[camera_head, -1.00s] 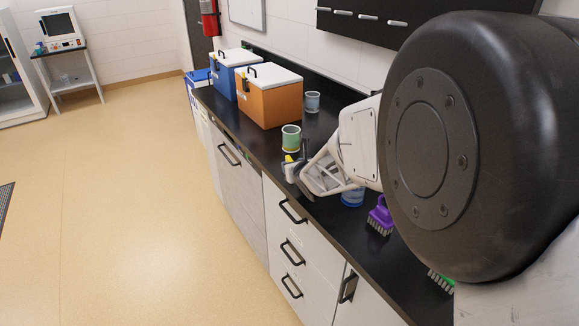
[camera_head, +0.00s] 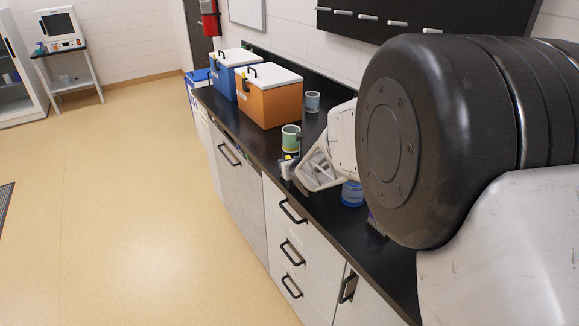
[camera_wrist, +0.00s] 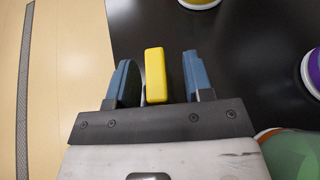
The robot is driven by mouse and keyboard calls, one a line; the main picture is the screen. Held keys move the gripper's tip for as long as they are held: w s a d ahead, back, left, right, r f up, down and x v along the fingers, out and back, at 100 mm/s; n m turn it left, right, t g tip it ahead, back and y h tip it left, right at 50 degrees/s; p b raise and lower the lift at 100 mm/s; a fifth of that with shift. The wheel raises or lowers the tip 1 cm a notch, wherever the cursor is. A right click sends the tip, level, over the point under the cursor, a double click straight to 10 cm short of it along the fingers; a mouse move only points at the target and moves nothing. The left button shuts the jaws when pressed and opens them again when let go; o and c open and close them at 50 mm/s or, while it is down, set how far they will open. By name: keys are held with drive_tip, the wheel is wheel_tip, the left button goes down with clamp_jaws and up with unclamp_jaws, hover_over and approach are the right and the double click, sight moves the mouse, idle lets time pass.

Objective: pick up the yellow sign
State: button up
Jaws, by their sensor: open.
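The yellow sign (camera_wrist: 155,75) shows in the wrist view as a narrow upright yellow block at the counter's front edge. My gripper (camera_wrist: 160,80) is open, with one blue-grey finger on each side of the sign. The sign stands closer to the left finger, with a clear gap to the right finger. I cannot tell whether it touches the left finger. In the head view, my gripper (camera_head: 290,170) is low over the counter edge, and only a small bit of yellow shows there.
A green cup (camera_head: 291,139) stands just beyond the gripper on the black counter (camera_head: 262,147). A blue jar (camera_head: 352,194) stands nearer. An orange cooler (camera_head: 268,103) and a blue cooler (camera_head: 224,80) stand farther back. The floor lies open left of the counter.

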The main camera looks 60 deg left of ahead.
drive_tip(key=shift+c, duration=0.2)
clamp_jaws()
drive_tip(key=shift+r, duration=0.1)
drive_tip(key=shift+r, duration=0.8)
wheel_tip(320, 180, up, 2)
drive_tip(key=s+d, duration=0.3)
drive_tip(key=d, duration=0.4)
drive_tip(key=s+d+r, duration=0.1)
drive_tip(key=s+d, duration=0.2)
drive_tip(key=d, duration=0.4)
drive_tip(key=shift+s+d, duration=0.25)
drive_tip(key=shift+d, duration=0.05)
drive_tip(key=shift+r, duration=0.1)
